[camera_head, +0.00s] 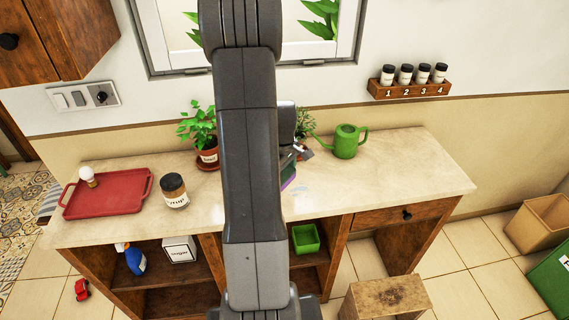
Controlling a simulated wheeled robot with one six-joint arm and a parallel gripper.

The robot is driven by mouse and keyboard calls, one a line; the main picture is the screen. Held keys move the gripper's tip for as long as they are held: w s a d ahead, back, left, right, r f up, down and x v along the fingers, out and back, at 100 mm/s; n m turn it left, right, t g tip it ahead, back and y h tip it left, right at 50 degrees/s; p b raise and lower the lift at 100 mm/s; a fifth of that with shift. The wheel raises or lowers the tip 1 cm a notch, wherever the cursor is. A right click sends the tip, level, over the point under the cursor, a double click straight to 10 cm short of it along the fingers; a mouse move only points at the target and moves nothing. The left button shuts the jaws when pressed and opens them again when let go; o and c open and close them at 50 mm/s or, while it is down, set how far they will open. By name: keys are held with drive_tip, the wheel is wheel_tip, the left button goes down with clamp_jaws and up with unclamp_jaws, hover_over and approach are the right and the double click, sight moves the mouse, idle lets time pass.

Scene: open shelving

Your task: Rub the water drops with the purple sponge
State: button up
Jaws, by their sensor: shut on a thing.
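My gripper (299,153) is over the middle of the countertop, partly hidden behind my own arm. It is shut on the purple sponge (287,184), which shows as a small purple and green piece just right of my arm. The sponge is at or close to the counter surface; I cannot tell if it touches. The water drops (299,190) show as a faint pale bluish patch on the counter, just right of the sponge. My arm may hide more of them.
A potted plant (206,145) stands left of my arm, with a syrup jar (174,190) and a red tray (107,194) farther left. A green watering can (346,141) stands right of my gripper. The counter's right part (420,170) is clear. A spice rack (409,88) hangs on the wall.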

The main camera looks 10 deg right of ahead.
drive_tip(key=shift+r+p, duration=0.65)
drive_tip(key=shift+r, duration=0.75)
